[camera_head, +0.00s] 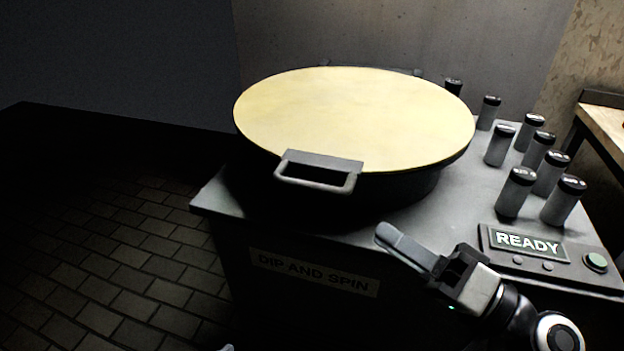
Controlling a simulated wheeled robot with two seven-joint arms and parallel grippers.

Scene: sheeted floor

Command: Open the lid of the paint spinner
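The paint spinner (222,198) is a dark box-shaped machine with a "DIP AND SPIN" label on its front. Its round, pale yellow lid (350,115) lies flat and closed on the drum. A grey loop handle (318,172) sticks out from the lid's front edge. My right gripper (385,238) is in front of the machine's front edge, below and to the right of the handle and apart from it. Its fingers overlap in this view, so its opening is unclear. My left gripper is not clearly visible; only a small pale tip shows at the bottom edge.
Several grey bottles with black caps (515,193) stand on the machine's right side. A panel reading "READY" (528,243) with a green button (596,261) is at the front right. A wooden table (606,122) stands at the far right. The tiled floor (120,265) at left is clear.

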